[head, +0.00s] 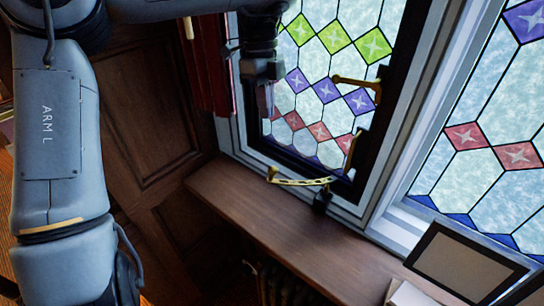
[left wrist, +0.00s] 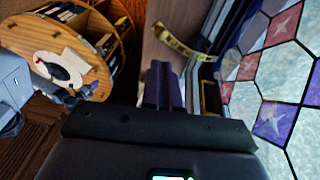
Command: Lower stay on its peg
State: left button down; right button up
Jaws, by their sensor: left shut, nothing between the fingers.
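The brass stay (head: 300,182) is a slim bar lying nearly level along the bottom of the leaded window (head: 325,90), with a curled left end. Its right end is at the top of a small dark post (head: 322,200) on the sill; I cannot tell whether a hole sits over a peg. The stay also shows in the left wrist view (left wrist: 180,43), beyond the fingers. My left gripper (head: 266,104) is shut and empty, pointing down before the glass, above and apart from the stay. Its closed fingers show in the left wrist view (left wrist: 163,84). My right gripper is not in view.
A brass handle (head: 355,83) juts from the window's dark frame. A wooden sill (head: 270,225) runs below, mostly bare. A dark-framed panel (head: 466,262) stands at lower right. A red curtain (head: 210,65) hangs left of the window. A round wooden shelf unit (left wrist: 70,60) shows in the wrist view.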

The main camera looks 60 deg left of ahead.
pick_arm(q)
jog(key=shift+d+r, duration=0.1)
jog(key=shift+r, duration=0.3)
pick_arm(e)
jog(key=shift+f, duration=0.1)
pick_arm(q)
send_near(272, 167)
jog(key=x, duration=0.5)
jog(key=shift+d+f, duration=0.1)
jog(key=shift+x, duration=0.85)
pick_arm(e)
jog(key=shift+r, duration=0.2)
